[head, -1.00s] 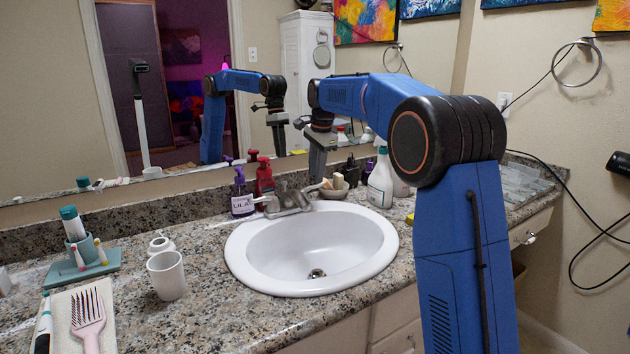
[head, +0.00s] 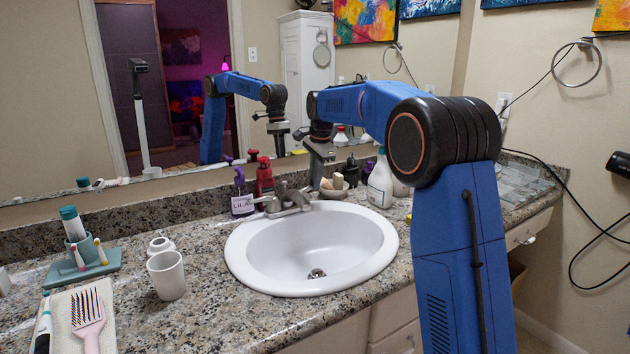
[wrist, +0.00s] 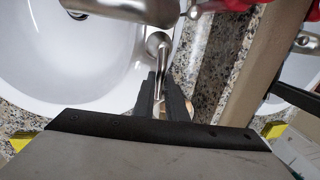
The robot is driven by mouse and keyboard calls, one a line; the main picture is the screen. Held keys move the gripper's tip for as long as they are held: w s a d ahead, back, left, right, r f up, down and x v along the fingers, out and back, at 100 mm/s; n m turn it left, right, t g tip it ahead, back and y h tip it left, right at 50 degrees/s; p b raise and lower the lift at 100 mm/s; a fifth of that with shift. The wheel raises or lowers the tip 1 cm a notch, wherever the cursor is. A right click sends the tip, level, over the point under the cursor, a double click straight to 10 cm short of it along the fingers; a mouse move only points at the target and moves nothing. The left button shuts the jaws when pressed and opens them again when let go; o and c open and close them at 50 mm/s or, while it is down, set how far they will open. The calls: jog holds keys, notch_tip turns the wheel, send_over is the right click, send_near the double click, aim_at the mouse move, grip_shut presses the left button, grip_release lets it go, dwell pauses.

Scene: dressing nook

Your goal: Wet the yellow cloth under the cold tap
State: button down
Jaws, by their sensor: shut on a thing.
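My gripper (wrist: 162,84) is shut on the slim metal lever of the tap's right-hand handle (wrist: 158,45), beside the sink. In the head view my gripper (head: 314,186) reaches down just right of the silver tap (head: 287,200) and hides that handle. The spout (wrist: 125,8) points over the white basin (head: 315,245); I see no water running. A yellow patch, probably the yellow cloth (wrist: 22,140), lies on the counter right of the sink, mostly cut off or hidden by my gripper body. A similar yellow patch at the right looks like its reflection.
A purple-topped bottle (head: 242,195) and a red bottle (head: 264,177) stand left of the tap. A white cup (head: 167,276) is left of the basin. The mirror is close behind.

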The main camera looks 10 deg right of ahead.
jog(key=shift+s+m+h, duration=0.15)
jog(key=shift+s+m, duration=0.2)
jog(key=shift+m, duration=0.4)
jog(key=shift+s+m+h, duration=0.15)
jog(key=shift+s+m, duration=0.15)
jog(key=shift+m, duration=0.45)
jog(key=c, duration=1.8)
grip_release()
jog(key=shift+r, duration=0.15)
jog(key=s+r, duration=0.1)
jog(key=r, duration=0.4)
jog(key=s+r, duration=0.1)
jog(key=r, duration=0.5)
jog(key=s+r, duration=0.1)
jog(key=r, duration=0.4)
jog(key=shift+s+r, duration=0.2)
jog(key=shift+r, duration=0.2)
